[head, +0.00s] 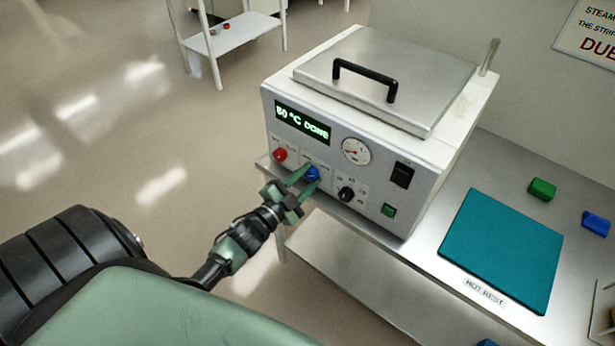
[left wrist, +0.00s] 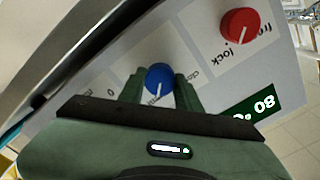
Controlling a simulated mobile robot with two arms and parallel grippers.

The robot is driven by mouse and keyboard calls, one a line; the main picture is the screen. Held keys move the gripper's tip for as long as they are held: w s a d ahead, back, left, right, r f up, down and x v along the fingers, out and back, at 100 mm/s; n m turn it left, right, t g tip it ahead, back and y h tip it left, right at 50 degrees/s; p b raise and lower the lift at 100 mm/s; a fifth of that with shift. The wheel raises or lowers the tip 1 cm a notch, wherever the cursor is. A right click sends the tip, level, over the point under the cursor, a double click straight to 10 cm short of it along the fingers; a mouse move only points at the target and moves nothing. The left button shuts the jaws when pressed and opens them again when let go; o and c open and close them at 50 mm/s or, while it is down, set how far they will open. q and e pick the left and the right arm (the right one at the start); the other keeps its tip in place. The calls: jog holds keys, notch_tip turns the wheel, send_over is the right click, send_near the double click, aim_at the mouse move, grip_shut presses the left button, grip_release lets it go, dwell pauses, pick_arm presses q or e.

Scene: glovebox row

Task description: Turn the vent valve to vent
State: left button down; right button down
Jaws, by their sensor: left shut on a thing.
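The vent valve is a blue round knob (head: 312,174) with a white pointer line, on the front panel of a white steriliser box (head: 375,193). It also shows in the left wrist view (left wrist: 159,77), with partly hidden lettering beside it. My left gripper (head: 308,178) is at the panel with its green fingers on either side of the blue knob, shut on it. In the left wrist view its fingers (left wrist: 159,88) flank the knob. The pointer line runs toward my gripper's palm in that view. My right gripper is not in view.
A red knob (head: 280,154) marked free and lock sits beside the blue one, and a black knob (head: 346,194) on its other side. The display (head: 302,122) reads 80 °C DONE. A teal mat (head: 502,249) and small green (head: 542,189) and blue blocks (head: 596,223) lie on the bench.

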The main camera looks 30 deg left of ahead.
pick_arm(q)
jog(key=c, duration=1)
grip_release()
jog(key=s+b, duration=0.1)
jog(key=s, duration=0.7)
jog(key=shift+a, duration=0.3)
